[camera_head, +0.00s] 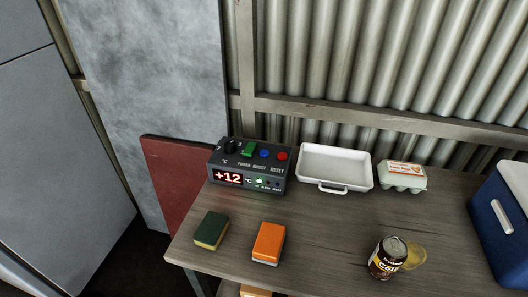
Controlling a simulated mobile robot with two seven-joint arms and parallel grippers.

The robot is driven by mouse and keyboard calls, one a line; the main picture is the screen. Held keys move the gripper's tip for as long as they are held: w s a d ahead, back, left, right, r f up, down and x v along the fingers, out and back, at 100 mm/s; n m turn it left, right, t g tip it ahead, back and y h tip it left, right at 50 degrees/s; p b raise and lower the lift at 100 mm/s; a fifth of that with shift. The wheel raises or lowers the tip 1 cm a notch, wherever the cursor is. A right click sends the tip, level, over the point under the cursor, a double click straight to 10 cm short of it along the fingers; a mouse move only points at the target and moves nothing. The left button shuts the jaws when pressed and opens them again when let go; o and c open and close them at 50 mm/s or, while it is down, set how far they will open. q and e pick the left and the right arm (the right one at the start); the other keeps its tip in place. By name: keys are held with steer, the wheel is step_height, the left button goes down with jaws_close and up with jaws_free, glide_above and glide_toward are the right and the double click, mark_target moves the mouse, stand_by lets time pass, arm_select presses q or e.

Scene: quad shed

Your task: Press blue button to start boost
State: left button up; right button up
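A dark grey control box (248,168) stands at the back left of the wooden table. Its front has a red display reading "+12" (229,177) and a lit green light. On its top are a black knob (229,146), a green switch (248,149), a blue button (264,153) and a red button (282,156). The blue button lies between the green switch and the red button, with nothing over it. Neither of my grippers shows in the head view.
On the table (330,225) stand a white tray (334,187), an egg carton (402,176), a can (388,258), a green sponge (211,230), an orange block (268,243) and a blue cooler (500,222). The table's middle is clear. A corrugated wall rises behind.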

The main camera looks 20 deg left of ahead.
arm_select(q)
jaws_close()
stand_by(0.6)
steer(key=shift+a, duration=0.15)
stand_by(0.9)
